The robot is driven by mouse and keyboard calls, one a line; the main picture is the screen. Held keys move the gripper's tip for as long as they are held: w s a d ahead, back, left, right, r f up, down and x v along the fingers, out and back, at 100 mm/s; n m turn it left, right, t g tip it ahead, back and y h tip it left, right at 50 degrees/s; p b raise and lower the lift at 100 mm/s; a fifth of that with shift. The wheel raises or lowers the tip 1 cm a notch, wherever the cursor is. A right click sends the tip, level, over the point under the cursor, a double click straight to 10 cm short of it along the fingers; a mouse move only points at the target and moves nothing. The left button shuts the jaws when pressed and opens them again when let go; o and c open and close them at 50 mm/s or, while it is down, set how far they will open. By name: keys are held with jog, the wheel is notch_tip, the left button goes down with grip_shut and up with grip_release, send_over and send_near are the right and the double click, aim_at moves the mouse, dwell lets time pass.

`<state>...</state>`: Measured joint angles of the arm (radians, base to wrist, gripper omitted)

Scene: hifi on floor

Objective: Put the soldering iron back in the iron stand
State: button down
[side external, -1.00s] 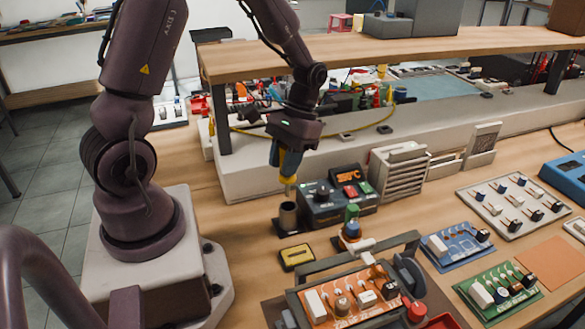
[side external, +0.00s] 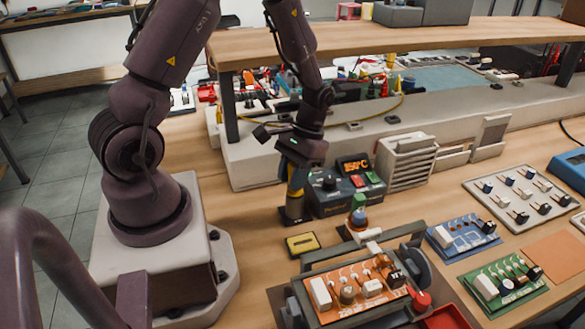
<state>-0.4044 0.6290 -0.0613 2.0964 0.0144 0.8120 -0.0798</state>
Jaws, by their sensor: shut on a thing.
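The soldering iron (side external: 296,182), with a yellow and blue handle, is upright in my gripper (side external: 297,170), which is shut on its handle. The iron stand (side external: 293,214), a dark cup on a square base, is directly below, left of the soldering station (side external: 345,190). The iron's lower end meets or enters the stand's mouth. The tip is hidden, and I cannot tell how deep it sits.
The station with its orange display stands close to the right of my gripper. A yellow-topped tray (side external: 301,245) lies in front of the stand. A clamped orange circuit board (side external: 355,287) is nearer. A raised wooden shelf (side external: 420,45) spans behind.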

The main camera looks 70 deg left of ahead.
jog(key=shift+f, duration=0.1)
jog(key=shift+c, duration=1.2)
grip_release()
jog(key=shift+r, duration=3.5)
jog(key=s+d+r+m+t+y, duration=0.1)
jog(key=s+d+r+m+t, duration=0.1)
jog(key=r, duration=0.7)
jog(key=s+d+r+m+t, duration=0.2)
jog(key=s+d+r+t, duration=0.2)
jog(key=d+r+t, duration=0.3)
notch_tip(320, 180, up, 3)
jog(key=shift+s+f+m+t+y, duration=0.15)
jog(key=shift+s+m+t+y, duration=0.25)
